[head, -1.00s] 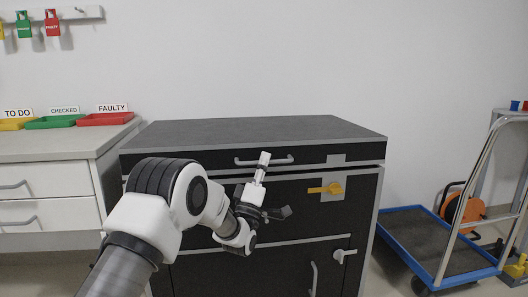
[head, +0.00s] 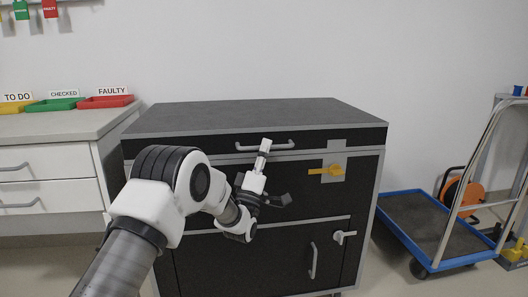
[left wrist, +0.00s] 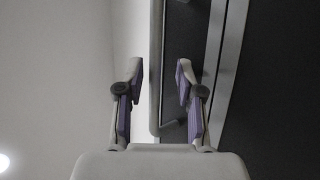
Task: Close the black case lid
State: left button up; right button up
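The black case (head: 200,188) stands in the middle of the head view. Its dark, grey-edged lid (head: 200,119) lies over the body and looks down or nearly down; I cannot tell whether the seam is fully shut. A grey bar handle (head: 285,145) runs along the lid's front. A yellow latch (head: 325,171) sits on a grey plate below the lid's right part. My left gripper (head: 264,146) is at the lid handle. In the left wrist view the handle bar (left wrist: 155,70) passes between its open fingers (left wrist: 156,75), with gaps visible. My right gripper is out of view.
A white cabinet (head: 45,178) with yellow, green and red trays stands at the left. A blue-edged trolley (head: 425,222) and an orange reel (head: 462,193) are at the right. The case front also has a lower door handle (head: 313,260) and a grey latch (head: 343,236).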

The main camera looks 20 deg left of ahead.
pick_arm(q)
jog(key=v, duration=0.7)
jog(key=shift+f, duration=0.2)
jog(key=shift+s, duration=0.15)
